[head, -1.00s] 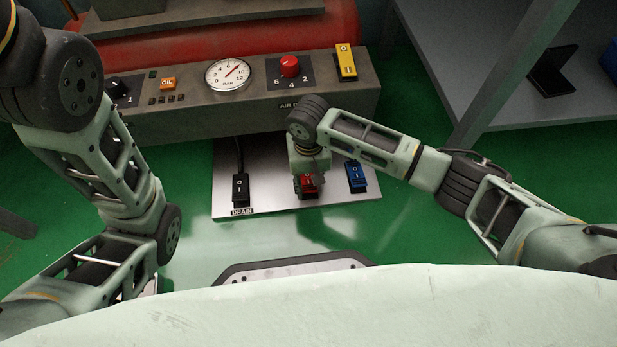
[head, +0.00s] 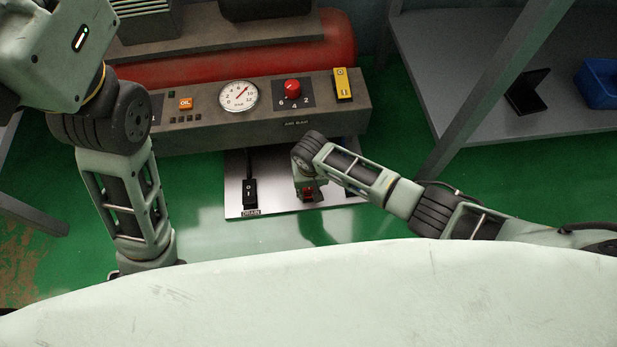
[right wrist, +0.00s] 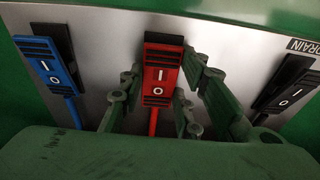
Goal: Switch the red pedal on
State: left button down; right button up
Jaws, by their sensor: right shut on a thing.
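The red pedal (right wrist: 160,78) is in the middle of the right wrist view, marked I and O, on a grey metal plate (right wrist: 108,50). My right gripper (right wrist: 162,80) has its fingers on both sides of the pedal and is shut on it. I cannot tell which way the pedal is tipped. My left arm is at the left of the head view; its gripper is not in view.
A blue pedal (right wrist: 46,63) and a black pedal (right wrist: 287,90) flank the red one; the black pedal (head: 250,192) is beside the DRAIN label. Behind stands a panel (head: 215,130) with a gauge (head: 238,95), a red knob (head: 292,89) and a yellow switch (head: 343,84). Green floor is clear in front.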

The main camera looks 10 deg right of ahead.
aim_at(310, 193)
jog(key=shift+s+a, duration=0.2)
jog(key=shift+s, duration=0.1)
jog(key=o, duration=1.2)
jog(key=shift+d, duration=0.15)
jog(key=shift+c, duration=0.2)
notch_tip(310, 193, up, 12)
jog(key=s, duration=0.1)
jog(key=shift+s, duration=0.25)
jog(key=shift+f, duration=0.1)
